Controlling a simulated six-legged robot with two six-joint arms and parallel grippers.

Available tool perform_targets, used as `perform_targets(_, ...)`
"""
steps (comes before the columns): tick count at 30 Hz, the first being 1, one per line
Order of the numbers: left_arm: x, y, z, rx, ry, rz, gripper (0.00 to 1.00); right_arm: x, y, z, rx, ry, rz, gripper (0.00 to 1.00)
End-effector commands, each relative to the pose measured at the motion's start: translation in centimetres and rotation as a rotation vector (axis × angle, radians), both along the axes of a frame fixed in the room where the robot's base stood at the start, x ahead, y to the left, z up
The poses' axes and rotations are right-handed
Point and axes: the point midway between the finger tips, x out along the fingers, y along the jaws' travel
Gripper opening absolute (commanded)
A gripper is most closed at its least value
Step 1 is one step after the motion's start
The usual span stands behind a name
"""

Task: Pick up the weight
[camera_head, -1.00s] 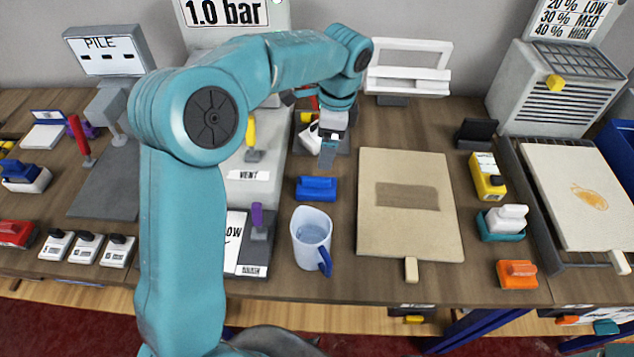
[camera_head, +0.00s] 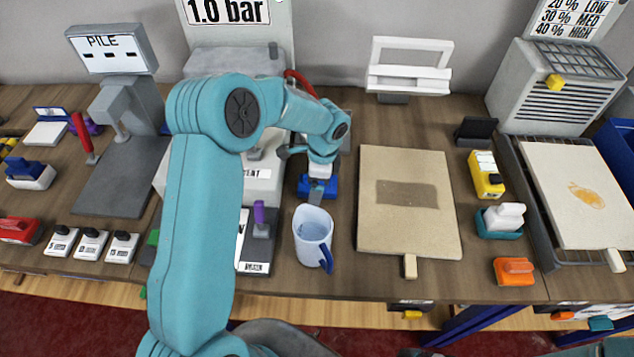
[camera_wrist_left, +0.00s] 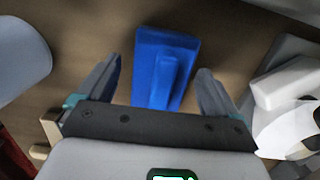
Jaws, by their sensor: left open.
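A blue block with a raised bar handle (camera_head: 304,189) lies on the wooden table behind the mug; I take it to be the weight. It also shows in the left wrist view (camera_wrist_left: 152,70), between and beyond my fingers. My left gripper (camera_head: 317,194) is above this block and hides its middle in the head view. In the left wrist view the left gripper (camera_wrist_left: 161,75) is open and empty, one finger to each side of the block. Contact with the block cannot be told. My right gripper is not in view.
A white mug with a blue handle (camera_head: 312,235) stands close in front of the block. A beige board (camera_head: 405,225) lies to the right. A grey stand with a purple knob (camera_head: 258,250) is at the left. Bare table lies between block and board.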

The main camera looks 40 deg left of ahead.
Motion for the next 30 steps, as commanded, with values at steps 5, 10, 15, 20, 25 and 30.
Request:
perform_targets(5,0.0,0.0,-0.1,0.000,-0.001,0.000,0.94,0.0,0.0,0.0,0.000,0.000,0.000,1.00)
perform_targets(10,0.0,0.0,-0.1,0.000,-0.001,0.000,0.51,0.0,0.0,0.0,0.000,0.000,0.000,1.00)
perform_targets(15,0.0,0.0,-0.1,0.000,0.000,0.000,0.00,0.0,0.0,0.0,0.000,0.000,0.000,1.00)
perform_targets(20,0.1,0.1,0.1,0.001,-0.004,0.001,0.00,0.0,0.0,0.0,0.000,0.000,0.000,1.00)
perform_targets(25,0.1,0.1,0.2,0.003,-0.004,0.000,0.00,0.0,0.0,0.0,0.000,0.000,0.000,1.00)
perform_targets(30,0.2,0.1,1.1,0.003,-0.007,0.000,0.00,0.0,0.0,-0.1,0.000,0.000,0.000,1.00)
